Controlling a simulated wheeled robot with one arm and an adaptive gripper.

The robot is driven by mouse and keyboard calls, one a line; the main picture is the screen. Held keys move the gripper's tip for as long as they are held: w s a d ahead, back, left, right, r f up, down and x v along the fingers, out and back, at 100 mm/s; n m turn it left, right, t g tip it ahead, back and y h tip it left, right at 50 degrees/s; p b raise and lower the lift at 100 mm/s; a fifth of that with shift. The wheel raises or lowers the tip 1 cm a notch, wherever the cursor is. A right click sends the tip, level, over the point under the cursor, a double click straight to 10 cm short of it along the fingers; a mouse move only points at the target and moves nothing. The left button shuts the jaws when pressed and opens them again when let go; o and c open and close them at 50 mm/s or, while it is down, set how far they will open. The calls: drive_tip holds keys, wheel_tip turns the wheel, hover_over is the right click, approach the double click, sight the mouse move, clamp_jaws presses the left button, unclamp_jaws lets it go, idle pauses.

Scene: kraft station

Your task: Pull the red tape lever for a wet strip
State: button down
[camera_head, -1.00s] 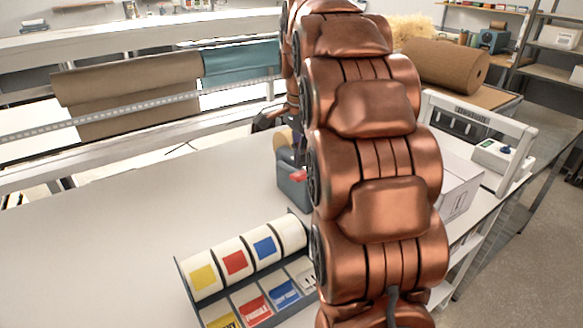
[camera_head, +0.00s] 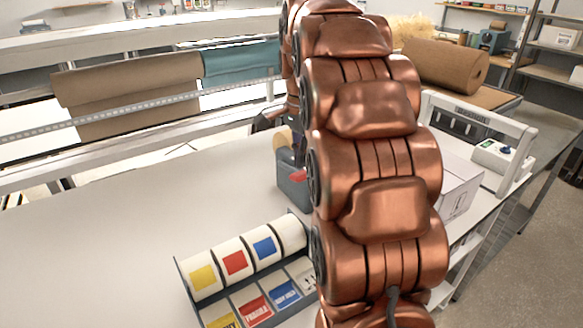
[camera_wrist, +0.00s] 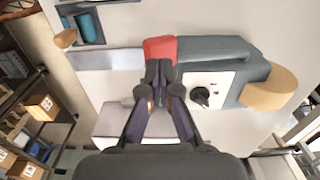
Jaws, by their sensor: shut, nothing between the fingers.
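The tape dispenser (camera_head: 290,192) is a grey-blue machine on the white table, partly hidden behind my arm in the head view. Its red lever (camera_head: 299,176) shows beside the arm. In the wrist view the dispenser body (camera_wrist: 215,50) carries a pale panel with a black knob (camera_wrist: 203,95), and a tan roll (camera_wrist: 270,90) sits at its right end. The red lever (camera_wrist: 160,48) is at the body's left end. My gripper (camera_wrist: 160,70) is shut and empty, its fingertips at the lever's near edge. I cannot tell whether they touch it. The fingers are hidden in the head view.
A rack of label rolls (camera_head: 180,275) stands at the table's front. An open carton (camera_head: 460,188) and a white framed machine (camera_head: 490,135) stand right of my arm. A large kraft roll (camera_head: 445,66) lies behind. The table's left part (camera_head: 90,235) is clear.

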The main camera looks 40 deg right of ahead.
sight(300, 173)
drive_tip(key=shift+f+b, duration=1.1)
drive_tip(key=shift+f, duration=1.25)
drive_tip(key=shift+f+b, duration=1.1)
drive_tip(key=shift+f, duration=1.05)
drive_tip(key=shift+f, duration=0.35)
drive_tip(key=shift+r, duration=0.1)
drive_tip(key=shift+r+p, duration=2.05)
drive_tip(key=shift+r, duration=3.9)
drive_tip(key=shift+a, duration=0.15)
